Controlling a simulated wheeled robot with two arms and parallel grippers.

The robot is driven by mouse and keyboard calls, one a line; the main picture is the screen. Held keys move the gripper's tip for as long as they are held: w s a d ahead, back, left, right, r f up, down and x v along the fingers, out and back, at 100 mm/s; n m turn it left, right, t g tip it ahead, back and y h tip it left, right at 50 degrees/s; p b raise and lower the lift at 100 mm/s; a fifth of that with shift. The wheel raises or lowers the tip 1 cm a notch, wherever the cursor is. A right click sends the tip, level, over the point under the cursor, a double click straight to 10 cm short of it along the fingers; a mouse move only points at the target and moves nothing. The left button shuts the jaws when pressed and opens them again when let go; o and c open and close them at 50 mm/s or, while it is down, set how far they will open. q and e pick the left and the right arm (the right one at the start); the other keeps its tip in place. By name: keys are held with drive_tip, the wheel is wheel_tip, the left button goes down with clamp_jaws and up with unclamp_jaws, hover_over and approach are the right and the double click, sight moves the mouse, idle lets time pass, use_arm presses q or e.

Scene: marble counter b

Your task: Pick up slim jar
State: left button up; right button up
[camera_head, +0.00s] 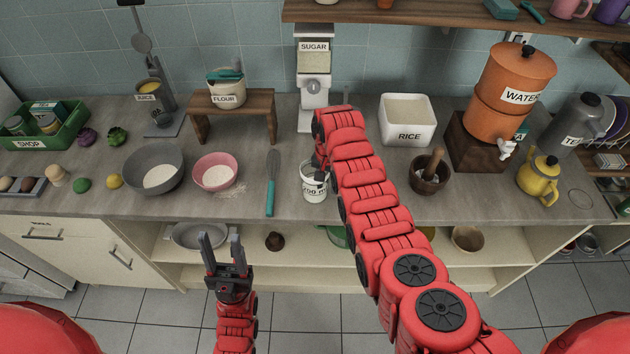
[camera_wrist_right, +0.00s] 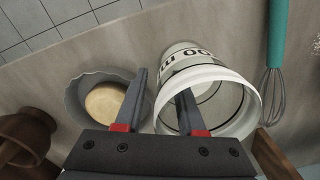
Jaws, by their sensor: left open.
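No jar in view is clearly the slim jar. Two small jars, one dark (camera_head: 16,125) and one yellowish (camera_head: 48,124), stand in the green SHOP crate (camera_head: 72,125) at far left. A white measuring cup (camera_head: 312,190) with an ml label stands near the counter's middle. It also shows in the right wrist view (camera_wrist_right: 238,95). My right gripper (camera_wrist_right: 162,82) is open there, one finger over the cup's mouth, the other outside its rim. In the head view my right arm mostly hides this gripper. My left gripper (camera_head: 221,245) is open and empty in front of the counter.
A teal whisk (camera_head: 271,190), pink bowl (camera_head: 216,172) and grey bowl (camera_head: 154,168) lie left of the cup. A mortar (camera_head: 430,174) stands right. A sugar dispenser (camera_head: 314,85) stands behind.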

drive_tip(key=shift+f, duration=0.25)
clamp_jaws()
idle(1.4)
